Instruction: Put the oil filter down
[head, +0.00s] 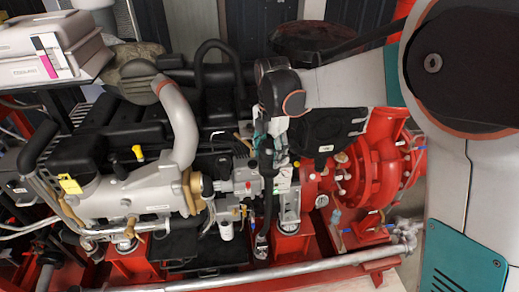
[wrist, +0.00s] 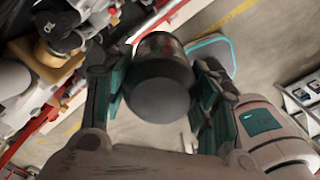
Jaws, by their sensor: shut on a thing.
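The oil filter (wrist: 158,88) is a dark grey cylinder in the middle of the wrist view, its round end turned toward the camera. My gripper (wrist: 160,96) is shut on it, with a teal-padded finger on each side. In the head view my gripper (head: 268,150) hangs in front of the engine (head: 110,155), near the picture's middle. I cannot clearly make out the held filter there. In the wrist view the filter appears over or in front of the floor, with the engine at the upper left. I see no contact between the filter and a surface.
A red pump (head: 375,165) stands right of my gripper. A silver pipe (head: 270,278) crosses in front. Grey cases (head: 45,50) sit on a shelf at the upper left. In the wrist view, open floor (wrist: 275,35) with a yellow line lies behind.

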